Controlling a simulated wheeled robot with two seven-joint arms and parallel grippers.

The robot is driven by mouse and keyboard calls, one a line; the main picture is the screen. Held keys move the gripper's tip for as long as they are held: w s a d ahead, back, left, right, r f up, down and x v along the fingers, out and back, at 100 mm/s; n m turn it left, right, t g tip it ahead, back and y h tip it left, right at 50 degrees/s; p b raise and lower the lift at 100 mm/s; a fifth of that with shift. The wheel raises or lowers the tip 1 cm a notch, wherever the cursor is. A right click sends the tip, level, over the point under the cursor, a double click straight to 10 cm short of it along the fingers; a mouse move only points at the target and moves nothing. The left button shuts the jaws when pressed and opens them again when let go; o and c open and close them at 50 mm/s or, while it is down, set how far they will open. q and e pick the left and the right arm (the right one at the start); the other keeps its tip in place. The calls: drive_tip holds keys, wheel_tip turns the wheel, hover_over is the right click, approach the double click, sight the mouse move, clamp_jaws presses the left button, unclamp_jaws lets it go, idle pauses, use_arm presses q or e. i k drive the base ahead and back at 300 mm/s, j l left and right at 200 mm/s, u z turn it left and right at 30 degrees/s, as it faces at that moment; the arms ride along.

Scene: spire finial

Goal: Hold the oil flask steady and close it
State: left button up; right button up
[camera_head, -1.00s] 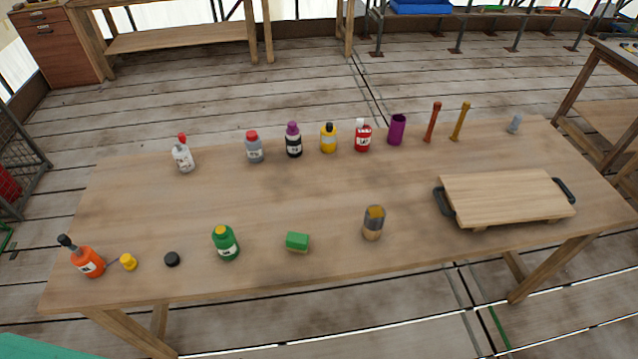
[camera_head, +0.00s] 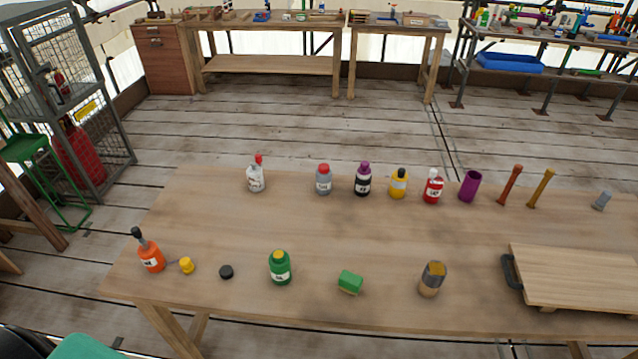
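Several bottles stand upright on the wooden table (camera_head: 330,235); their labels are too small to read, so I cannot tell for sure which is the oil flask. A green bottle (camera_head: 280,270) with a yellow top stands near the front edge. An orange bottle (camera_head: 151,256) with a dark nozzle stands at the front left. Between them lie a yellow cap (camera_head: 187,265) and a flat black cap (camera_head: 226,272), both loose on the table. Neither of my grippers is in view.
Along the back stand a white bottle (camera_head: 256,178), grey bottle (camera_head: 323,181), black bottle (camera_head: 363,181), yellow bottle (camera_head: 398,185), red bottle (camera_head: 433,188) and purple cup (camera_head: 469,187). A green block (camera_head: 350,282), brown-grey jar (camera_head: 431,281) and handled board (camera_head: 580,275) are in front. The table's middle is clear.

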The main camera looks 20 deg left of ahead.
sight(279, 261)
drive_tip(key=u, duration=0.9)
